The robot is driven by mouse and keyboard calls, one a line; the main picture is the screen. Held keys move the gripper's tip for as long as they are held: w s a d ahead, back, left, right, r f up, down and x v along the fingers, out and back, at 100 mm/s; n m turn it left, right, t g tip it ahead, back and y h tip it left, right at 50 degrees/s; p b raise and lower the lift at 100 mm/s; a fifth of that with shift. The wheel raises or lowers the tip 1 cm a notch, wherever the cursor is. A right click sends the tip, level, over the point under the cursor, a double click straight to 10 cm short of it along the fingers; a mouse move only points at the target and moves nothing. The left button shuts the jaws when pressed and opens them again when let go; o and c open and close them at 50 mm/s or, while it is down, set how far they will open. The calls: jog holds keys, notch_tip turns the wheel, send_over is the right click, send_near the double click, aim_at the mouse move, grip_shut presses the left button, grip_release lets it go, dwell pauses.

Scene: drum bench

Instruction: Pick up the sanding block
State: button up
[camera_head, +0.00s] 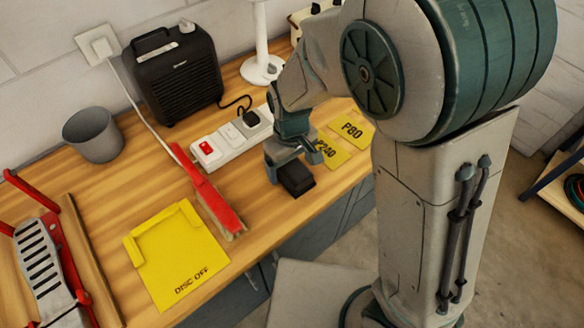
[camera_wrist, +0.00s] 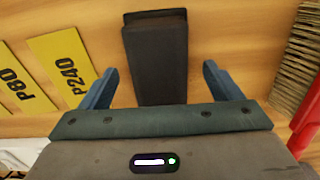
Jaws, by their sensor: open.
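The sanding block is a small dark, nearly black block (camera_head: 296,178) lying on the wooden bench near its front edge. It also shows in the wrist view (camera_wrist: 156,58), upright in the picture, its near end between the fingers. My gripper (camera_head: 291,160) is right at the block in the head view. In the wrist view my gripper (camera_wrist: 158,88) is open, with one blue finger on each side of the block and a visible gap on both sides. I cannot tell the exact height of the fingers over the bench.
Yellow P240 (camera_head: 332,152) and P80 (camera_head: 352,130) cards lie right of the block. A red-handled brush (camera_head: 215,200) and a yellow DISC OFF plate (camera_head: 178,262) lie left. A white power strip (camera_head: 230,138) and black heater (camera_head: 174,75) stand behind.

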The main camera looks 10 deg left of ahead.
jog(key=shift+f, duration=0.8)
jog(key=c, duration=1.3)
jog(key=shift+o, duration=0.2)
jog(key=shift+r, duration=0.1)
